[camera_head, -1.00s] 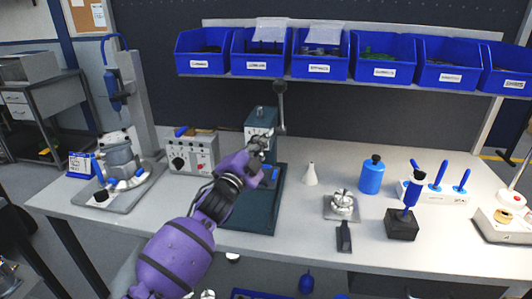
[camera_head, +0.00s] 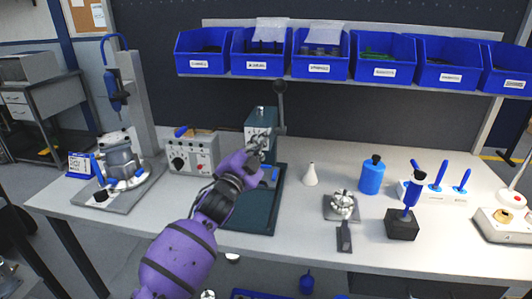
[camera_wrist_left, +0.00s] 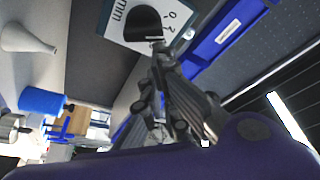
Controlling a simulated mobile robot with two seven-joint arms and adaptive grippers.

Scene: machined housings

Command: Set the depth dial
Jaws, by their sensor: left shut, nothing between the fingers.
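The depth dial is a black knob (camera_wrist_left: 141,22) on a white plate with "mm" and number marks, at the top of the left wrist view. In the head view it is hidden behind my gripper or too small to tell, at the front of the dark green press (camera_head: 261,121). My left gripper (camera_head: 261,146) is in front of the press head. Its closed fingertips (camera_wrist_left: 156,46) are just by the knob's lower right edge in the wrist view. I cannot tell whether they touch it. The fingers hold nothing. My right gripper is not in view.
The press lever (camera_head: 280,100) stands up at the right of the press head. A grey control box (camera_head: 193,153) stands to the left. A white cone-shaped bottle (camera_head: 310,174) and a blue bottle (camera_head: 371,176) stand to the right. Blue bins (camera_head: 320,55) hang above.

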